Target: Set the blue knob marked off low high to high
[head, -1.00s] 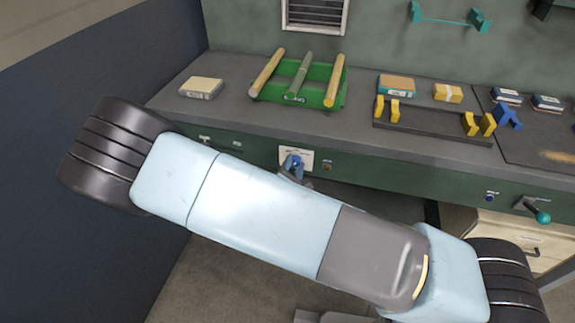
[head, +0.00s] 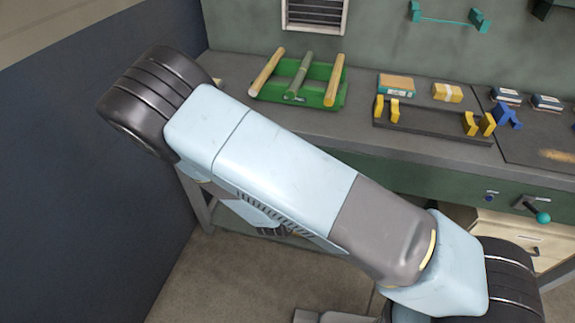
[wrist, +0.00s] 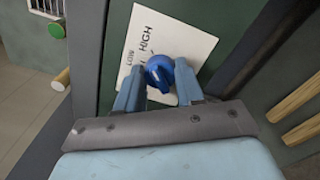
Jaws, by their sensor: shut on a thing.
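The blue knob (wrist: 160,77) stands on a white label plate (wrist: 180,35) on a dark green panel in the wrist view. The words LOW and HIGH are readable on the plate; OFF cannot be seen. My gripper (wrist: 158,84) has one finger on each side of the knob and is shut on it. Which mark the knob points to is hard to tell. In the head view my own arm hides the knob, its label and my gripper.
On the bench (head: 362,136) are a green tray (head: 318,92) with rods and a dark rack (head: 430,125) with yellow holders. A small blue control (head: 491,197) and a teal-tipped crank (head: 542,217) are on the front panel at right.

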